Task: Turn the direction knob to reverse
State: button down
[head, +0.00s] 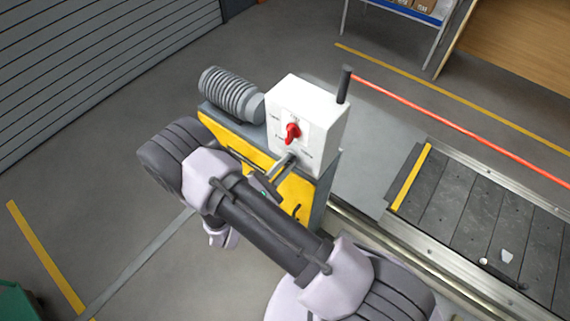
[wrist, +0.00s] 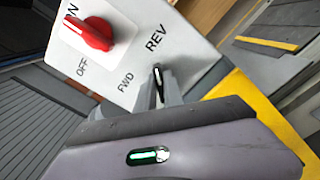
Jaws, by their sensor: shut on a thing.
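The white control box (head: 308,115) stands on a yellow and grey post. In the wrist view, the direction knob (wrist: 157,78) is a small black knob with a white pointer line, low on the panel beside the FWD and REV labels. The line points up the picture toward REV and away from FWD. My gripper (wrist: 162,98) is shut on the direction knob, with grey fingers on both sides hiding its lower part. In the head view my gripper (head: 285,162) reaches the lower part of the panel; the knob is hard to make out there.
A red ON/OFF knob (head: 292,132) sits just above on the panel; it is large in the wrist view (wrist: 90,33). A ribbed grey motor (head: 230,94) is left of the box. The slat conveyor (head: 490,225) lies right.

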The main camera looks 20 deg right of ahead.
dwell(0.3)
jog(key=c, duration=1.5)
grip_release()
jog(key=shift+o, duration=0.2)
jog(key=p+v, duration=0.2)
jog(key=v, duration=1.5)
jog(key=shift+s+a+p, duration=0.15)
jog(key=shift+p, duration=0.15)
jog(key=shift+r+m, duration=0.15)
jog(key=shift+m, duration=0.15)
